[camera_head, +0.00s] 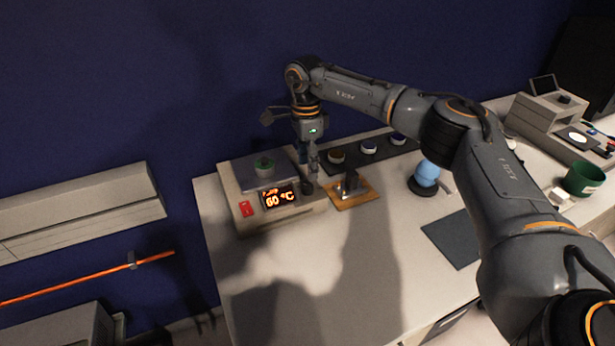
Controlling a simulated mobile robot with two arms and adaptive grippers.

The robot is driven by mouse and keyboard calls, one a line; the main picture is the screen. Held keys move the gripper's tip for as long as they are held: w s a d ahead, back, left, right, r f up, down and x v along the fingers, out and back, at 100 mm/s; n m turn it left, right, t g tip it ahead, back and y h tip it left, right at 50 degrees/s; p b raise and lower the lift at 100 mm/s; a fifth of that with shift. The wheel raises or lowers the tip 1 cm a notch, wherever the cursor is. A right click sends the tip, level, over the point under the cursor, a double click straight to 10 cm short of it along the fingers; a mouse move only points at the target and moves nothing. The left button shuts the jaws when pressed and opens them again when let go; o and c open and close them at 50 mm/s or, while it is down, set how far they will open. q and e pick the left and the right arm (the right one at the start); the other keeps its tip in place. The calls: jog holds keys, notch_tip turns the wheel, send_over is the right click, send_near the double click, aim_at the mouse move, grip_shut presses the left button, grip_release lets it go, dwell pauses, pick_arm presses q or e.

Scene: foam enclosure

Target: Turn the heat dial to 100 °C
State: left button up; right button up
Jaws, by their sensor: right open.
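The heater (248,225) is a pale box with a dark top plate, at the left end of the bench. My left gripper is not in view.
A wooden board with a metal piece (350,188) lies just right of the gripper. A dark rack with round jars (368,147) is behind. A blue flask (426,174) stands farther right. The front bench is clear.

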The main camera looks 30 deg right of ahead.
aim_at(308, 185)
notch_tip(308, 185, down, 6)
jog(key=shift+s+a+r+p, duration=0.1)
jog(key=shift+s+p, duration=0.05)
jog(key=shift+p, duration=0.5)
grip_shut()
